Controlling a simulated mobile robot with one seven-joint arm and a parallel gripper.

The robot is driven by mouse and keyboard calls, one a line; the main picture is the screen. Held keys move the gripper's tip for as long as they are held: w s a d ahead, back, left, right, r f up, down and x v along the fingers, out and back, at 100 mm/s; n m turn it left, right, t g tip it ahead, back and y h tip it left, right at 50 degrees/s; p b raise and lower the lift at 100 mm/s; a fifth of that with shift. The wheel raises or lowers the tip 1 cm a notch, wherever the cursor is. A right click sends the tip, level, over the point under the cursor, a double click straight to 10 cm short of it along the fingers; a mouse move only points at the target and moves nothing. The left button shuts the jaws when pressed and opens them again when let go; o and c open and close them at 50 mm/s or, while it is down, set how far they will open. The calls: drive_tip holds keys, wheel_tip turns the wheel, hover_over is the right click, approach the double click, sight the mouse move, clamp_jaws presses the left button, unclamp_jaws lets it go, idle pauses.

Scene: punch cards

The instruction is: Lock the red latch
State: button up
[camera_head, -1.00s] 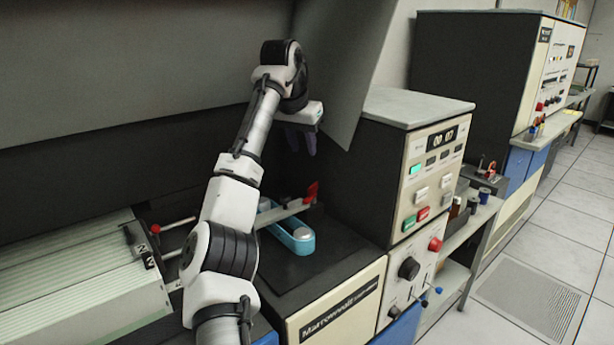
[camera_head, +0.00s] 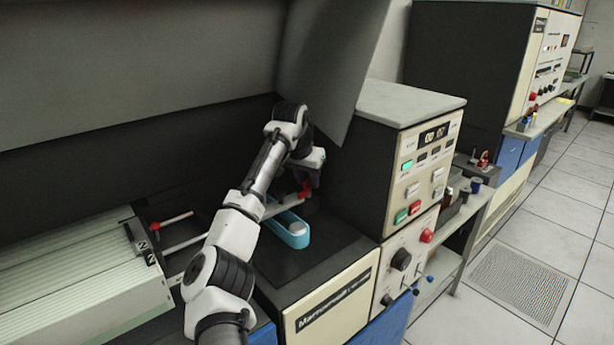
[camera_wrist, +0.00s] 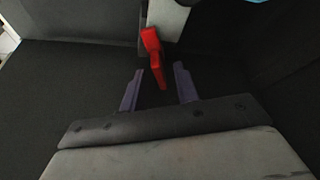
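The red latch (camera_wrist: 154,52) stands out between and just ahead of my gripper's fingertips in the wrist view, attached at the end of a pale bar (camera_wrist: 167,18). It also shows in the head view (camera_head: 306,189), partly hidden by my gripper. My gripper (camera_wrist: 157,80) is open, with its two purple fingers apart on either side of the latch's lower end. Nothing is held between them. In the head view my gripper (camera_head: 308,180) is low beside the latch, its fingers mostly hidden.
A blue oblong part (camera_head: 287,230) lies on the black deck below the bar. A red-tipped lever (camera_head: 154,228) and ribbed tray (camera_head: 70,285) are at left. A control cabinet (camera_head: 405,165) stands close at right, and the raised dark cover (camera_head: 345,60) hangs above.

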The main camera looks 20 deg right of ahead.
clamp_jaws()
drive_tip(key=m+g, duration=0.1)
drive_tip(key=m, duration=0.1)
drive_tip(key=m+h, duration=0.1)
drive_tip(key=m, duration=0.2)
drive_tip(key=shift+w+a+g, duration=0.1)
drive_tip(key=shift+g, duration=0.3)
unclamp_jaws()
idle(0.3)
